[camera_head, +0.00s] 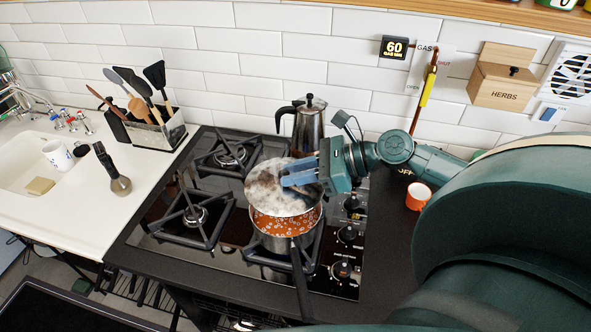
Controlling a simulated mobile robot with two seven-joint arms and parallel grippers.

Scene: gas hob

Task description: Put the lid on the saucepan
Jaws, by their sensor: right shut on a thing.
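The saucepan (272,241) is a shiny metal pan on the front right burner, its dark handle pointing toward the front. Orange contents with pale flecks (285,224) show in its front part. The round, shiny grey lid (265,195) is over the back part of the pan and hides the rest of the opening. The lid looks raised above the rim, but the exact gap cannot be told. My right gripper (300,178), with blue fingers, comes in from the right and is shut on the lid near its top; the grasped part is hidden. My left gripper is not in view.
A moka pot (309,122) stands just behind the lid. The hob knobs (346,234) lie right of the pan, and an orange cup (418,196) stands farther right. The left burners (195,215) are empty. A utensil holder (150,130) and pepper mill (117,178) are at left.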

